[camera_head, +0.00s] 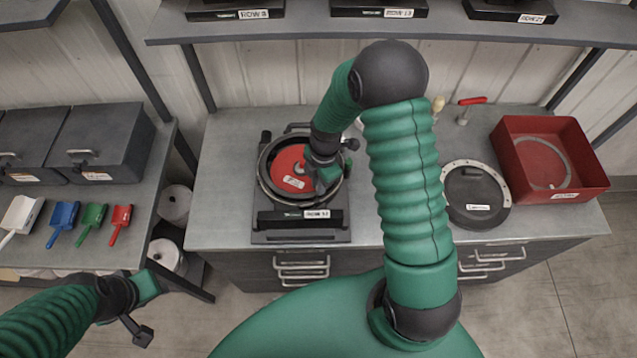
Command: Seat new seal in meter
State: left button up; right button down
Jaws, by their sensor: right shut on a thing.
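The meter (343,223) stands on the workbench, a dark base with a round black housing and a labelled front. A red disc (287,165) with a white label lies inside the housing's round opening. My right gripper (326,176) reaches down over the right side of the opening and is shut, apparently on the red disc's right edge. Its fingers hide the exact spot it pinches. I cannot make out a separate seal in the meter. My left gripper (146,310) hangs low at the left, away from the bench; whether its jaws are open is unclear.
A black round cover (474,187) with a pale rim lies right of the meter. A red bin (588,180) holding a pale ring stands beyond it. A red-handled tool (472,101) is at the back. Scoops (62,217) and dark bins are at the left. A shelf hangs above.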

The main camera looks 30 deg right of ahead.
jog(key=shift+f, duration=0.15)
jog(key=shift+f, duration=0.25)
jog(key=shift+f+b, duration=0.15)
jog(key=shift+b, duration=0.25)
dwell(0.4)
jog(key=shift+f, duration=0.25)
jog(key=shift+f+b, duration=0.25)
jog(key=shift+b, duration=0.05)
jog(key=shift+s+a, duration=0.1)
jog(key=shift+s, duration=0.05)
jog(key=shift+f, duration=0.2)
dwell(0.4)
